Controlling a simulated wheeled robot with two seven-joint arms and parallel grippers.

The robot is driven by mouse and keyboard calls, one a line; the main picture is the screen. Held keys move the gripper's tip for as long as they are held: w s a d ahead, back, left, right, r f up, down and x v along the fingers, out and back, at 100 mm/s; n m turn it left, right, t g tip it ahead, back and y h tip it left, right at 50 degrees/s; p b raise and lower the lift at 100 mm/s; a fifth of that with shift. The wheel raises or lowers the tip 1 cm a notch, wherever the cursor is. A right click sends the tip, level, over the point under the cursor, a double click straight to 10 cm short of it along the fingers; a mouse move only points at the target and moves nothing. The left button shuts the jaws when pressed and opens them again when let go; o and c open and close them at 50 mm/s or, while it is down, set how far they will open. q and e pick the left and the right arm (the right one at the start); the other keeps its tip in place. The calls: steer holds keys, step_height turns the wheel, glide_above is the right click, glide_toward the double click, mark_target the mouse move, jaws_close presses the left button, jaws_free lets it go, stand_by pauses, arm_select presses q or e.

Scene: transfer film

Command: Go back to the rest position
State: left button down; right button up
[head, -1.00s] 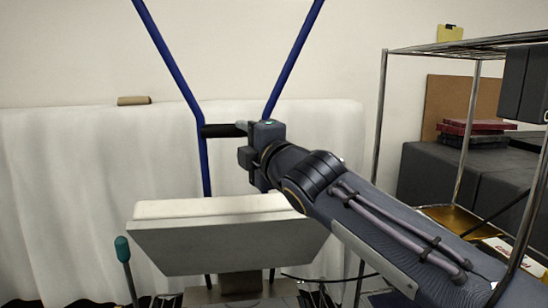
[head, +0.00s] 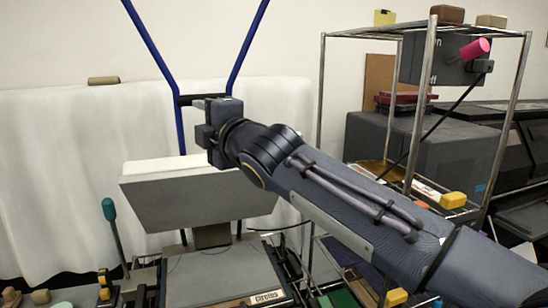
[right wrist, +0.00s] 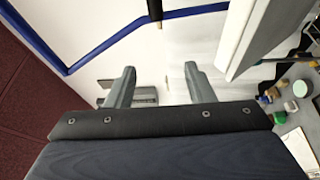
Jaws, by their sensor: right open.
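My right gripper (head: 200,102) is raised in the middle left of the head view, at the end of my right arm. It is in front of the blue frame (head: 240,65) and above the white-topped grey press (head: 195,205). In the right wrist view its two fingers (right wrist: 160,88) stand apart with nothing between them. The press shows at the upper right of that view (right wrist: 265,35). My left gripper is in neither view.
A metal shelf rack (head: 415,110) stands at the right, with a pink-ended lever (head: 474,49) at its top. A green-handled lever (head: 110,212) rises left of the press. A grey box (head: 390,150) is behind the rack. White cloth (head: 60,170) hangs behind.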

steer(key=s+d+f+m+g+h, duration=0.1)
steer(key=s+d+f+m+h, duration=0.1)
steer(key=d+f+m, duration=0.5)
steer(key=s+d+f+m+g+h, duration=0.1)
steer(key=s+d+f+m+h, duration=0.2)
steer(key=d, duration=0.8)
steer(key=d+f+m+g+h, duration=0.1)
steer(key=d+f+m+h, duration=0.1)
steer(key=d+f+m, duration=0.5)
steer(key=s+d+f+m+g+h, duration=0.2)
steer(key=s+d+f+m+g, duration=0.15)
steer(key=s+d+f, duration=0.7)
steer(key=s+a+f+m+g+y, duration=0.1)
steer(key=s+f+m, duration=0.6)
steer(key=s, duration=0.8)
step_height(320, 180, down, 4)
steer(key=shift+a+r+g, duration=0.1)
steer(key=shift+a+g, duration=0.3)
steer(key=shift+g, duration=0.25)
